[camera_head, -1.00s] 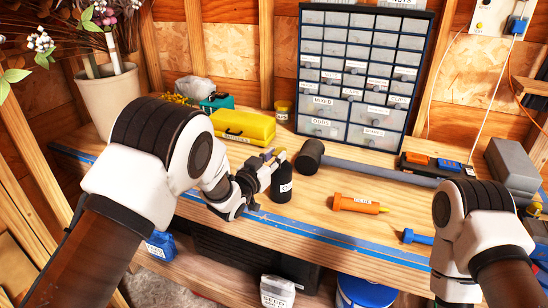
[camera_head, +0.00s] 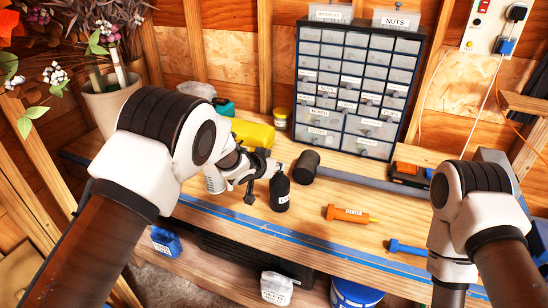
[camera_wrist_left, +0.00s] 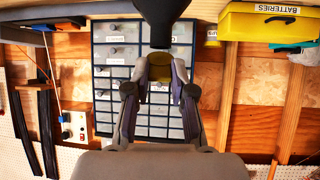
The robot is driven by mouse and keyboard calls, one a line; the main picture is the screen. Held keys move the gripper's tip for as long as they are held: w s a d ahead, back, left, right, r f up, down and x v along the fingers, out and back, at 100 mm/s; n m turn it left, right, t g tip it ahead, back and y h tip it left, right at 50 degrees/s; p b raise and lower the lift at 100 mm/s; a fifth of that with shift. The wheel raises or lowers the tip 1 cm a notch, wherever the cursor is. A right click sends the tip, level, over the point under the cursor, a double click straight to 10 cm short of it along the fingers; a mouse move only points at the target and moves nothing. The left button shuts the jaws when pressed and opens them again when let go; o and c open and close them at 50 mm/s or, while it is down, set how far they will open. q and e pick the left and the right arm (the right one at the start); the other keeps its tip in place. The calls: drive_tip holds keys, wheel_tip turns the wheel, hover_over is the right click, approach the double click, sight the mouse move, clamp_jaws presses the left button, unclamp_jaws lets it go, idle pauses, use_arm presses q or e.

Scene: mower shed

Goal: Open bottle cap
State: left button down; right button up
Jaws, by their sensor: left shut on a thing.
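The bottle (camera_head: 280,192) is black with a white label and stands upright on the workbench near its front edge. In the left wrist view, which is upside down, the dark bottle (camera_wrist_left: 162,22) hangs in from the top, with its yellowish cap (camera_wrist_left: 160,72) between the fingers. My left gripper (camera_wrist_left: 160,78) is shut on the cap, one finger on each side. In the head view my left gripper (camera_head: 276,168) reaches the bottle top from the left and the cap is hard to make out. My right gripper is out of view; only the right arm shows.
A mallet (camera_head: 305,166) lies just behind the bottle. An orange tube (camera_head: 348,214) and a blue tool (camera_head: 408,248) lie to the right. A yellow case (camera_head: 252,134) and a drawer cabinet (camera_head: 352,85) stand behind. The bench front between bottle and tube is clear.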

use_arm(q)
drive_tip(key=shift+w+r+g, duration=0.1)
drive_tip(key=shift+g, duration=0.2)
drive_tip(key=c, duration=1)
unclamp_jaws()
drive_tip(key=shift+o, duration=0.2)
drive_tip(key=v, duration=1.2)
drive_tip(key=shift+d, duration=0.15)
